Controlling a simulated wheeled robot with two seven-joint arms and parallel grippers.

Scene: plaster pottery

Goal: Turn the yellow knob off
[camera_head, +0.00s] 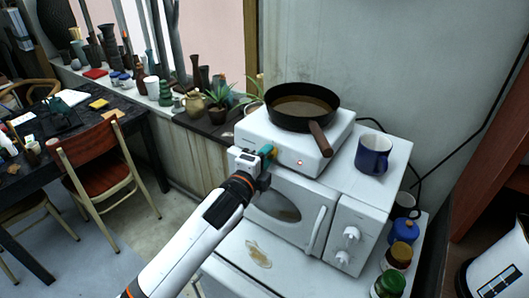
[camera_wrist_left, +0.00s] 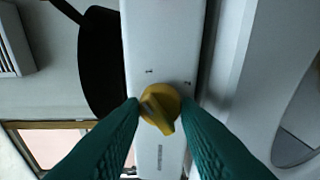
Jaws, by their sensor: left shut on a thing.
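The yellow knob (camera_wrist_left: 160,101) is on the front face of the white hot plate (camera_wrist_left: 158,45), seen close up in the left wrist view. The hot plate (camera_head: 262,132) stands on top of the white microwave in the head view. My left gripper (camera_head: 268,151) is at the hot plate's front face and hides the knob there. Its teal fingers (camera_wrist_left: 160,106) are on either side of the knob, shut on it. The knob's ridge looks tilted. A small red light (camera_head: 300,162) shows on the front face. My right gripper is not in view.
A black pan (camera_head: 302,92) sits on the hot plate, its brown handle (camera_head: 321,139) reaching over the front edge. A dark blue mug (camera_head: 373,154) stands on the microwave (camera_head: 338,205) to the right. Jars (camera_head: 398,256) stand at lower right. Plants and pots line the left sill.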

